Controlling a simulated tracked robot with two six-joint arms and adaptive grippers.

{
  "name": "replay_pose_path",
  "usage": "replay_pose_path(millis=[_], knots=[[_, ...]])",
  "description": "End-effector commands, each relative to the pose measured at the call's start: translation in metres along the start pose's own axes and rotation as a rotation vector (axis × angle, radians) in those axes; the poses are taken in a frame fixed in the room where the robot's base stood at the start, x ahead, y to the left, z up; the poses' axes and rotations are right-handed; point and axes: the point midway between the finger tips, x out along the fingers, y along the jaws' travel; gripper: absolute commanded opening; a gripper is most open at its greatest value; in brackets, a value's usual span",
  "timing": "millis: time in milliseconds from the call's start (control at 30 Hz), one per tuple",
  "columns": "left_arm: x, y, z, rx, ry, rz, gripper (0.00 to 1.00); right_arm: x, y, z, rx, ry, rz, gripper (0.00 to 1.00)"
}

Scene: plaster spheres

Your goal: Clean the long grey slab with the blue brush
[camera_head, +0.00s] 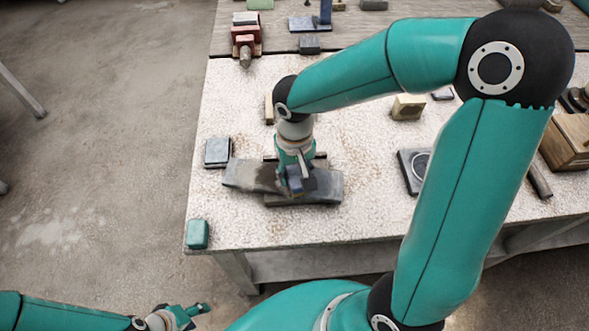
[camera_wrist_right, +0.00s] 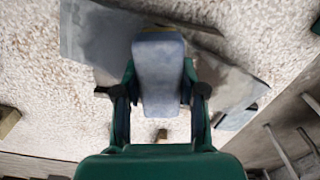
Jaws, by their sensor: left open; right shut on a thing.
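The long grey slab (camera_head: 325,188) lies near the front left of the table, with a darker patch left of my right gripper. It also shows in the wrist view (camera_wrist_right: 92,38), running diagonally behind the brush. My right gripper (camera_head: 296,183) is over the slab's middle, pointing down. It is shut on the blue brush (camera_wrist_right: 159,78), a blue-grey block with a tan edge at its far end. Whether the brush touches the slab I cannot tell. My left gripper (camera_head: 190,311) is open and empty, low in front of the table.
A blue-grey block (camera_head: 217,152) lies just left of the slab and a teal block (camera_head: 197,234) at the front left corner. A yellowish block (camera_head: 407,107), a dark plate (camera_head: 413,172) and a wooden box (camera_head: 568,140) stand to the right.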

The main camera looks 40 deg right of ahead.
Motion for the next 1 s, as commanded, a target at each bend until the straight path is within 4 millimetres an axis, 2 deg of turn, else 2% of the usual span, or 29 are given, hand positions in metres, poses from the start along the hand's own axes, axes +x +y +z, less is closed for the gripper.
replay_pose_path(millis=[333,567,1000], knots=[[0.008,-0.003,0.0,0.0,0.0,0.0,0.49,0.001,0.0,0.015,0.001,0.0,0.0,0.12],[0.009,-0.003,0.0,0.0,0.0,0.0,0.49,0.001,0.0,0.017,0.001,0.0,0.0,0.12],[0.005,-0.002,0.0,0.0,0.0,0.0,0.49,-0.001,0.001,-0.003,0.003,0.0,0.0,0.12]])
